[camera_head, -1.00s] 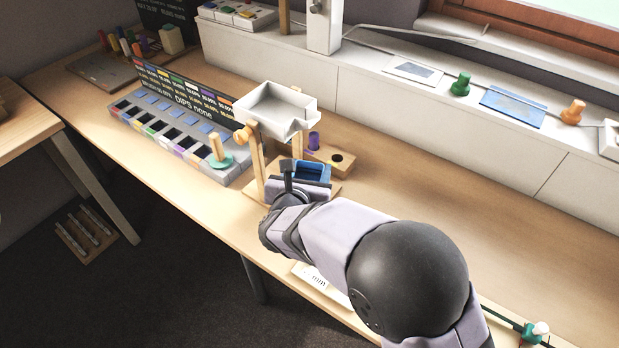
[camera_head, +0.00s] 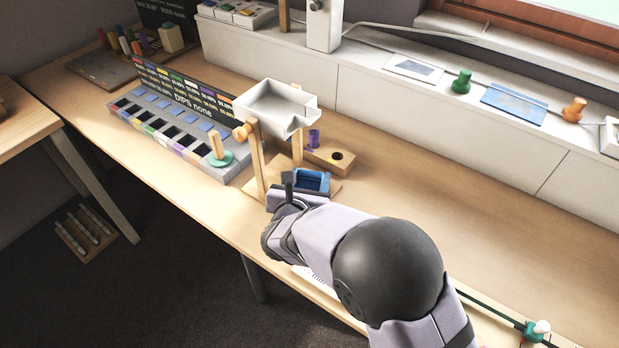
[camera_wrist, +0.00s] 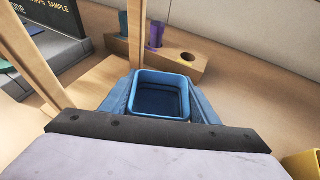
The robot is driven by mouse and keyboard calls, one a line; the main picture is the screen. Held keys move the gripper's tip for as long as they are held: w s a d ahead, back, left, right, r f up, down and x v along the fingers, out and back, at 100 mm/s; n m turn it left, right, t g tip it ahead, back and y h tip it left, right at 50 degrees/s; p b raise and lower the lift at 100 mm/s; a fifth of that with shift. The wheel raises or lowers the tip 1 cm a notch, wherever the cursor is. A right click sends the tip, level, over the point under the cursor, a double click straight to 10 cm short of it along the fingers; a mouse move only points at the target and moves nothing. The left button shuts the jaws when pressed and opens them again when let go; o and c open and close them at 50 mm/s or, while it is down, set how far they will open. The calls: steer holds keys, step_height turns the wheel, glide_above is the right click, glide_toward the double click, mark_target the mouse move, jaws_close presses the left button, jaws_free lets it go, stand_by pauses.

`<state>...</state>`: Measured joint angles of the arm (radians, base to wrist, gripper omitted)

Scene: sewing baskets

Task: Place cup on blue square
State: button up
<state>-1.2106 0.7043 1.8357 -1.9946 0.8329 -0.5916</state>
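A blue square-mouthed cup (camera_head: 312,182) is in my gripper (camera_head: 301,190), just in front of the wooden stand under a white tray. In the wrist view the cup (camera_wrist: 161,97) is upright and looks empty. The fingers of my gripper (camera_wrist: 160,108) lie along its left and right sides and look shut on it. The cup's base is hidden, so I cannot tell whether it touches the wooden base. A flat blue square (camera_head: 514,103) lies on the white ledge at the back right, well away from my gripper.
The white tray (camera_head: 272,106) stands on wooden posts behind the cup. A wooden block (camera_head: 330,160) with a hole and a purple cylinder (camera_head: 314,138) is close behind. Green (camera_head: 461,82) and orange (camera_head: 574,110) pegs flank the blue square.

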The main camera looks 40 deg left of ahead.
steer(key=o, duration=0.3)
steer(key=shift+o, duration=0.2)
steer(key=shift+r+p, duration=0.25)
steer(key=shift+p, duration=0.05)
steer(key=v, duration=1.2)
steer(key=shift+d, duration=0.1)
